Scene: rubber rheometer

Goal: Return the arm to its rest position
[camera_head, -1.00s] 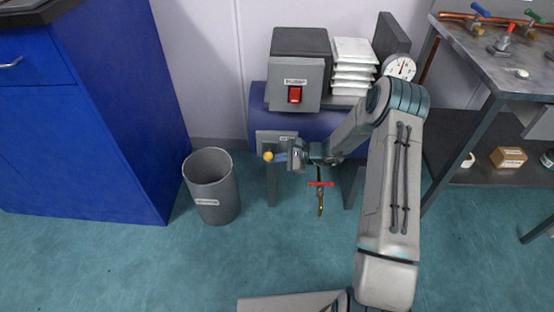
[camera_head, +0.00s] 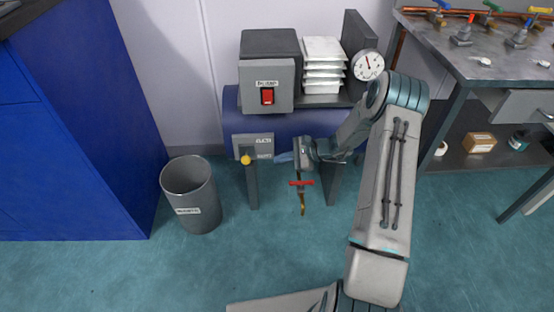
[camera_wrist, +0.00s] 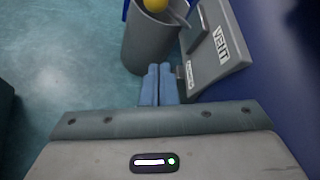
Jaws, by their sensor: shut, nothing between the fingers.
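My arm reaches forward from the lower right in the head view, and my gripper (camera_head: 282,157) points left at the front of the blue machine (camera_head: 300,122). In the wrist view its two blue fingers (camera_wrist: 158,86) lie side by side, shut and empty. A yellow knob (camera_head: 245,159) on a grey labelled panel (camera_head: 253,146) is just left of the fingertips, with a small gap between. The knob also shows at the top of the wrist view (camera_wrist: 155,4). My wrist hides part of the machine's front.
A grey bin (camera_head: 190,195) stands on the floor left of the machine, beside a blue cabinet (camera_head: 75,130). A red-handled valve (camera_head: 302,183) hangs below my wrist. A metal workbench (camera_head: 470,75) is at right.

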